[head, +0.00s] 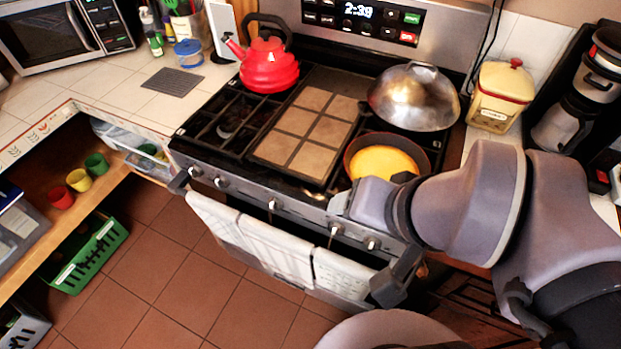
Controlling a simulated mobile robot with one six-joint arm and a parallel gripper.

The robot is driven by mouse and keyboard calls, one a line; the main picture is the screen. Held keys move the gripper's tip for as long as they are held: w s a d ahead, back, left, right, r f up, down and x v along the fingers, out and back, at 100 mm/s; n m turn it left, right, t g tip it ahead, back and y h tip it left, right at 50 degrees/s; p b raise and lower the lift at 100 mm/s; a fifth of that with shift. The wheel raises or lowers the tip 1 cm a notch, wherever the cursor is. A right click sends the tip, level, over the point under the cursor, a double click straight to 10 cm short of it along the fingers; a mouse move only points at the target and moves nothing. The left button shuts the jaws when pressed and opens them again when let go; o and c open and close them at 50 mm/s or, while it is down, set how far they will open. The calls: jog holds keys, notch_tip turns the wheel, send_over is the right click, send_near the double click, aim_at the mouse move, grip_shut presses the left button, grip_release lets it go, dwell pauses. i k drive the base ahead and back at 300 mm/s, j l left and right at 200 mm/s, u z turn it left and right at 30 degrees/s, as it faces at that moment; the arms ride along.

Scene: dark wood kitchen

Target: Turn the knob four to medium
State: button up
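The stove's front panel carries a row of silver knobs. Counting from the left, the fourth knob (336,229) is on the right part of the panel, with the fifth knob (372,243) to its right. The third knob (272,204) is near the middle, and two more knobs are at the left end. My arm reaches in from the right. My gripper (345,206) is by the stove's front edge, just above the fourth knob in the picture. Its fingers are too small and unclear to show whether they are open, or whether they touch anything. The knob's pointer cannot be read.
A pan (354,142) with yellow food sits close behind my gripper. A metal dome (414,97) and a red kettle (268,66) are farther back. Towels (270,245) hang on the oven handle below the knobs. The tiled floor (190,285) at left is clear.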

aim_at(371, 243)
jog(key=k+l+z, duration=0.25)
jog(key=z, duration=0.2)
jog(key=k+l+z, duration=0.25)
jog(key=z, duration=0.15)
jog(key=l, duration=0.1)
